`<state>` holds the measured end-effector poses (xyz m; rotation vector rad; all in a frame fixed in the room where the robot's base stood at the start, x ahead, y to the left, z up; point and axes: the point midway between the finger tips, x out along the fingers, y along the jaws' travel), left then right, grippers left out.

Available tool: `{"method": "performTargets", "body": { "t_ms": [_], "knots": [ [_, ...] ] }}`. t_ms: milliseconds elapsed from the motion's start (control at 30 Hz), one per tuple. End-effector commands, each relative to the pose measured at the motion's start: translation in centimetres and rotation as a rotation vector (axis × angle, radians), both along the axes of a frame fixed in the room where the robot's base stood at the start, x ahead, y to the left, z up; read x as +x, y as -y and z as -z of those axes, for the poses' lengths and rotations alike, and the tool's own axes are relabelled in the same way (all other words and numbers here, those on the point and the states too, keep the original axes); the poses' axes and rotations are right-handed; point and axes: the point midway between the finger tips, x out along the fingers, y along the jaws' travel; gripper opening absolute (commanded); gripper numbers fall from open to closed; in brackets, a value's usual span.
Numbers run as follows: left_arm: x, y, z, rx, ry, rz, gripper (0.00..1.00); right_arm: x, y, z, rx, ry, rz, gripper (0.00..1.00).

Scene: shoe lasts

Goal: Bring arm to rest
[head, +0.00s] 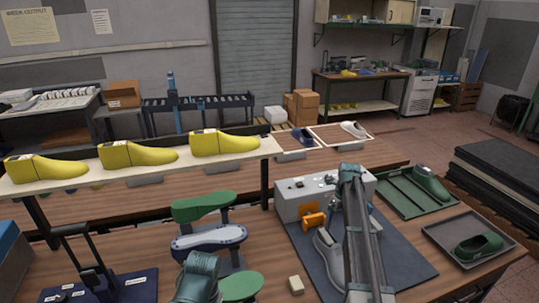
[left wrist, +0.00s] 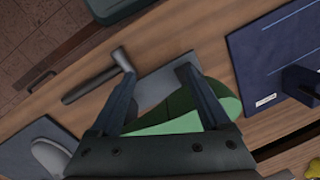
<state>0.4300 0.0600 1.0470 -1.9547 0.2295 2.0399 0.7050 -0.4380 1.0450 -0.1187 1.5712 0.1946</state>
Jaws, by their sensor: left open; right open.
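My left gripper (left wrist: 158,72) is open in the left wrist view, its two dark fingers apart with nothing held between them. A green shoe last (left wrist: 195,112) shows beneath and behind the fingers; I cannot tell if they touch. In the head view only the teal top of my left arm (head: 200,277) shows at the bottom edge. My right arm (head: 352,200) reaches over the dark mat in front of the grey machine, and its gripper is open; its fingertips are hard to make out. A grey last (head: 327,250) lies beside that arm, partly hidden.
Three yellow lasts (head: 225,143) stand on a raised shelf. The grey machine (head: 300,200) has an orange part. A green last rests in the right tray (head: 436,232). A navy pad (head: 135,285) with a black stand is at lower left.

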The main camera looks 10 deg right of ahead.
Motion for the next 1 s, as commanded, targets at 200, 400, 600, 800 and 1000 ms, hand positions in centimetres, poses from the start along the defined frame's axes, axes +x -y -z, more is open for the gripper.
{"method": "performTargets", "body": {
  "t_ms": [200, 400, 600, 800, 1000],
  "knots": [
    [0.0, 0.0, 2.1, 0.0, 0.0, 0.001, 0.8, 0.0, -0.1, 2.1, 0.0, 0.0, 0.0, 1.0],
    [0.0, 0.0, 4.6, 0.0, 0.0, 0.001, 0.8, 0.0, -0.2, 4.6, 0.0, 0.0, 0.0, 1.0],
    [0.0, 0.0, 7.2, 0.0, 0.0, 0.0, 0.8, -0.1, -0.3, 7.2, 0.0, 0.0, 0.0, 1.0],
    [0.0, 0.0, 9.8, 0.0, 0.0, -0.001, 0.8, -0.1, -0.5, 9.8, 0.0, 0.0, 0.0, 1.0],
    [0.0, 0.0, 12.1, 0.0, 0.0, -0.001, 0.8, -0.1, -0.6, 12.1, 0.0, 0.0, 0.0, 1.0]
  ]
}}
